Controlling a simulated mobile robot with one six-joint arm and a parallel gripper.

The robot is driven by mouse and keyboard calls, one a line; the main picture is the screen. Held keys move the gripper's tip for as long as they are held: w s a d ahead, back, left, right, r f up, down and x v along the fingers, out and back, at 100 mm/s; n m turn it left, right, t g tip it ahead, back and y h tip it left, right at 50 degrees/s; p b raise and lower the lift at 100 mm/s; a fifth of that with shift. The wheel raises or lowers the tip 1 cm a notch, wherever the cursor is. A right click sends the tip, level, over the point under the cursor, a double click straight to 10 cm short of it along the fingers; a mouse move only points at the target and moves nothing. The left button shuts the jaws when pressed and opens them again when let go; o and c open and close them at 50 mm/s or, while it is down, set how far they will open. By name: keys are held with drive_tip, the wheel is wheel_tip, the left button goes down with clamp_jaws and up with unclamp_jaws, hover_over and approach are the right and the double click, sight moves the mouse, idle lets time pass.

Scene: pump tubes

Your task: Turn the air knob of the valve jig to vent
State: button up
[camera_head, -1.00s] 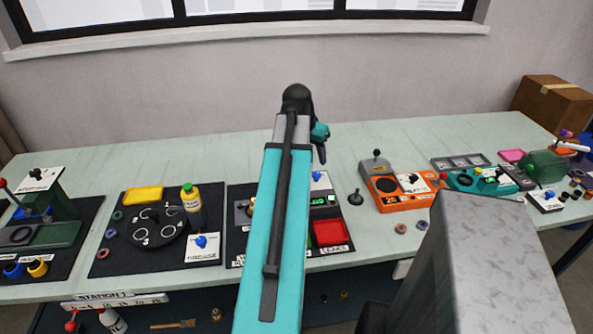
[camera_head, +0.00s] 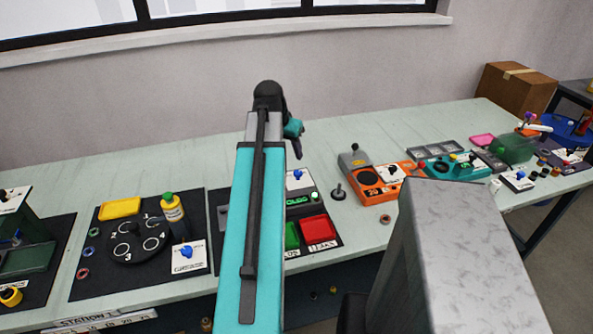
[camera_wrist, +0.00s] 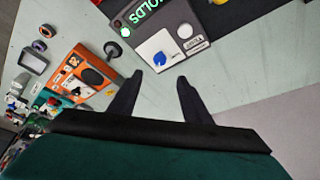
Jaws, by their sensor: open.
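My gripper (camera_wrist: 160,88) is open and empty. Its two dark fingers show in the wrist view, above the table; in the head view the arm hides most of it. Beyond the fingers is a grey unit (camera_wrist: 186,22) with a blue knob (camera_wrist: 159,59) on a white plate and a lit green display reading "HOLDS". That blue knob also shows in the head view (camera_head: 297,174), right of my arm. An orange unit (camera_head: 379,190) with a dark knob (camera_head: 391,171) on a white plate stands farther right. I cannot tell which unit is the valve jig; the knob labels are too small to read.
A black dial station (camera_head: 139,243) and a yellow bottle (camera_head: 172,208) stand left. A red tray (camera_head: 317,229) lies right of my arm. A teal unit (camera_head: 453,168) and a cardboard box (camera_head: 516,90) are on the right. The back of the table is mostly clear.

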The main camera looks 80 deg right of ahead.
sight(298, 172)
drive_tip(key=shift+p+x, duration=1.05)
drive_tip(key=shift+x, duration=5.5)
drive_tip(key=shift+a, duration=0.15)
drive_tip(key=c, duration=1)
